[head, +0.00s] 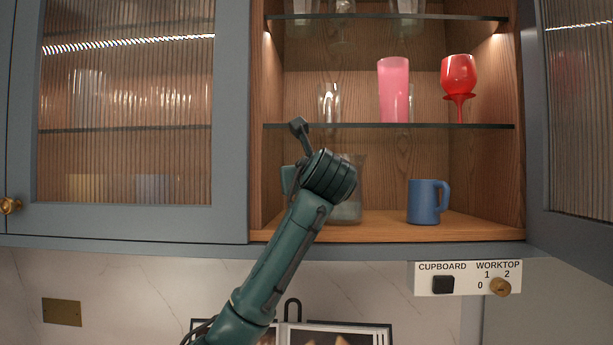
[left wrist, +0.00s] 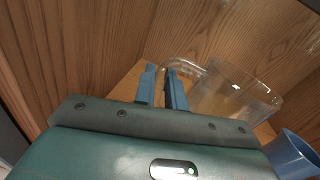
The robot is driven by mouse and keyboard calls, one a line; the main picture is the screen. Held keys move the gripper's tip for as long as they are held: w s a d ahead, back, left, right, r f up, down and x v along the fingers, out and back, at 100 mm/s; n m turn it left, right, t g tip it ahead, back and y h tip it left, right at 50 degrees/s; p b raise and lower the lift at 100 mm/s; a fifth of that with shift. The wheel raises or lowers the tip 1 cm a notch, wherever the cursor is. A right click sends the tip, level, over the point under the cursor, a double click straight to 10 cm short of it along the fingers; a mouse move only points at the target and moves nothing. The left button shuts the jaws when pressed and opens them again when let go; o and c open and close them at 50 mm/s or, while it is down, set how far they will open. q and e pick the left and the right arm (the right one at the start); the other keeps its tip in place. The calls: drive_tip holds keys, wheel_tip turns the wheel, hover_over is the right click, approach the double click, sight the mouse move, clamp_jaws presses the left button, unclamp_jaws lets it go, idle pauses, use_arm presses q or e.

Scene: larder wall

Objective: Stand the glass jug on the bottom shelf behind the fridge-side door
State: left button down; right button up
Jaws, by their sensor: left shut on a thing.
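The clear glass jug (head: 347,208) is upright in the open cupboard, at the bottom shelf (head: 385,228), partly hidden behind my left wrist. Its base looks to be at the shelf board, but I cannot tell whether it bears fully on it. The left wrist view shows the jug (left wrist: 238,98) to the right of my left gripper (left wrist: 160,76), with its handle (left wrist: 186,66) at the fingertips. My left gripper is shut on the handle. In the head view its fingers are hidden behind the wrist. My right gripper is in neither view.
A blue mug (head: 425,202) stands right of the jug. The right door (head: 580,110) is open; the left door (head: 125,110) is shut.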

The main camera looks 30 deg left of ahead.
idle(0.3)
use_arm(q)
drive_tip(key=shift+f, duration=0.2)
drive_tip(key=c, duration=1.5)
unclamp_jaws()
drive_tip(key=shift+o, duration=0.2)
drive_tip(key=shift+s+r, duration=0.1)
drive_tip(key=shift+r, duration=0.05)
drive_tip(key=b+v, duration=0.4)
drive_tip(key=v, duration=0.8)
drive_tip(key=shift+d, duration=0.1)
